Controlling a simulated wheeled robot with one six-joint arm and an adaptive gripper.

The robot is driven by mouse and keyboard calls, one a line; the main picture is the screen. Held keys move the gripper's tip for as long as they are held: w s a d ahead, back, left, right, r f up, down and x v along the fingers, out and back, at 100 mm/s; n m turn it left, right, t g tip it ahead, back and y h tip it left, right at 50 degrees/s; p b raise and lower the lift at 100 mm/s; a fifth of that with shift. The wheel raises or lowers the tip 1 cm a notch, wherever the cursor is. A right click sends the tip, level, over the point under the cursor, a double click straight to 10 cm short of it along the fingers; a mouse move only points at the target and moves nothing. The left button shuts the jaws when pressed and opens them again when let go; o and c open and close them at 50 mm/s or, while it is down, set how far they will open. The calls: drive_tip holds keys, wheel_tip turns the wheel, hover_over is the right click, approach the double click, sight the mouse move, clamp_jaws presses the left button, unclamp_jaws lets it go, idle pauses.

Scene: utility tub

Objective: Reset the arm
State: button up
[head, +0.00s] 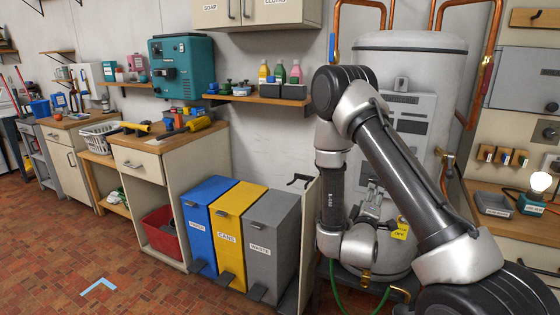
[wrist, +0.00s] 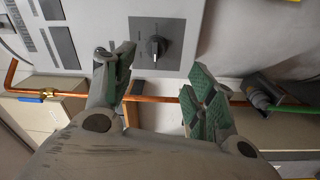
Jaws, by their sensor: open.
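My arm stands folded in front of the grey water tank (head: 415,62) in the head view, with its elbow high and its forearm hanging down. My gripper (head: 372,207) is at the low end of the arm, close in front of the tank and partly hidden by my wrist. In the wrist view my gripper (wrist: 162,92) is open, with its green-padded fingers well apart and nothing between them. Past the fingertips are a grey panel with a dark knob (wrist: 156,46) and a copper pipe (wrist: 160,99).
A yellow tag (head: 401,229) hangs beside my wrist. Blue, yellow and grey bins (head: 227,237) stand left of my arm, below a wooden shelf (head: 258,98) with bottles. A bench with a lit bulb (head: 541,181) is at the right.

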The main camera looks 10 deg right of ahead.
drive_tip(key=s+a+f+m+g+y, duration=0.2)
drive_tip(key=f+g+y, duration=0.15)
drive_tip(key=f, duration=0.45)
drive_tip(key=s+a+f+m+g+y, duration=0.2)
drive_tip(key=a+f+g+y, duration=0.15)
drive_tip(key=f, duration=0.45)
drive_tip(key=s+a+r+m+g+y, duration=0.2)
drive_tip(key=s+a+g, duration=0.2)
drive_tip(key=s, duration=0.1)
drive_tip(key=s+d+r+m, duration=0.1)
drive_tip(key=s+r, duration=0.6)
drive_tip(key=r, duration=0.4)
drive_tip(key=s+d+r, duration=0.2)
drive_tip(key=s+r, duration=0.5)
drive_tip(key=r, duration=0.5)
drive_tip(key=s+d+r+m, duration=0.1)
drive_tip(key=s+d+r, duration=0.1)
drive_tip(key=s+r, duration=0.5)
wheel_tip(320, 180, up, 5)
drive_tip(key=shift+d+f+m+y, duration=0.1)
drive_tip(key=shift+d+m+y, duration=0.2)
drive_tip(key=shift+y, duration=0.1)
